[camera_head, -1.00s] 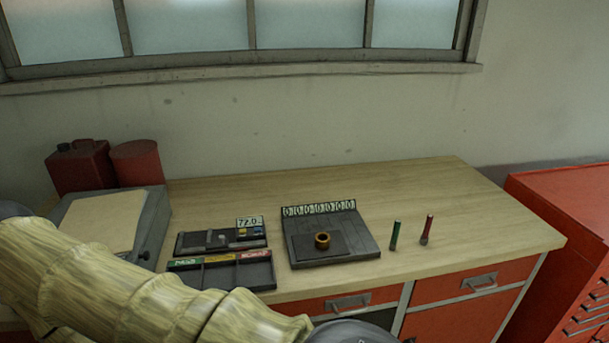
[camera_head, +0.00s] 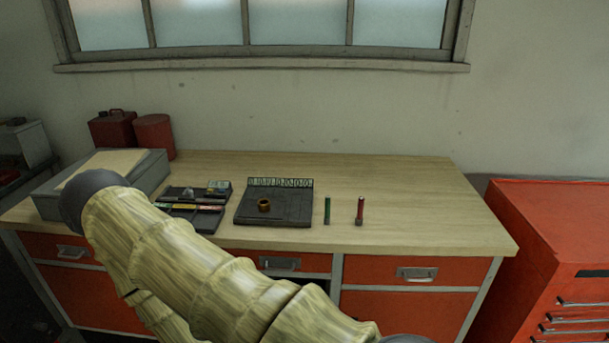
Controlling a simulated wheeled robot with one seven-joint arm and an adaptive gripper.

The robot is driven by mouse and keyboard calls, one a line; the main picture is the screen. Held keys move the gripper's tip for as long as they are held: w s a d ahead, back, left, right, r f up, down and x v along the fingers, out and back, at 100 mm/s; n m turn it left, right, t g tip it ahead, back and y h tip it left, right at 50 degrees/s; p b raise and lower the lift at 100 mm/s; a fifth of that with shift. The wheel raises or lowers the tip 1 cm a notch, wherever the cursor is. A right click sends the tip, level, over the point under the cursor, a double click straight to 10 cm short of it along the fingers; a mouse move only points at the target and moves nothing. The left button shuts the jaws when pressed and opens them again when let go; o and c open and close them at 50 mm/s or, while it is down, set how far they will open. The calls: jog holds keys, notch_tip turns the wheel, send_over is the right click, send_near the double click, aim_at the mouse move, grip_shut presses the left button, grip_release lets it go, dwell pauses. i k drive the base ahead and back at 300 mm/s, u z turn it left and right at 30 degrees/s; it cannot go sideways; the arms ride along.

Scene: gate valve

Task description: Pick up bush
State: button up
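The bush (camera_head: 264,205) is a small bronze-coloured ring. It sits on the left part of a dark flat plate (camera_head: 290,212) with a row of digits along its back edge, on the wooden workbench. My arm crosses the lower left of the head view, in front of the bench. My gripper is outside the picture, so its fingers and what they hold cannot be seen.
A dark divided tray (camera_head: 180,213) with coloured labels lies left of the plate. A green marker (camera_head: 327,211) and a red marker (camera_head: 360,211) stand to its right. A grey case (camera_head: 57,200) and red cans (camera_head: 154,136) are at the left. A red cabinet (camera_head: 560,230) stands right of the bench. The bench's right end (camera_head: 440,205) is clear.

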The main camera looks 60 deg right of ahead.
aim_at(264, 205)
jog(key=k, duration=0.85)
jog(key=z, duration=1)
jog(key=i, duration=0.3)
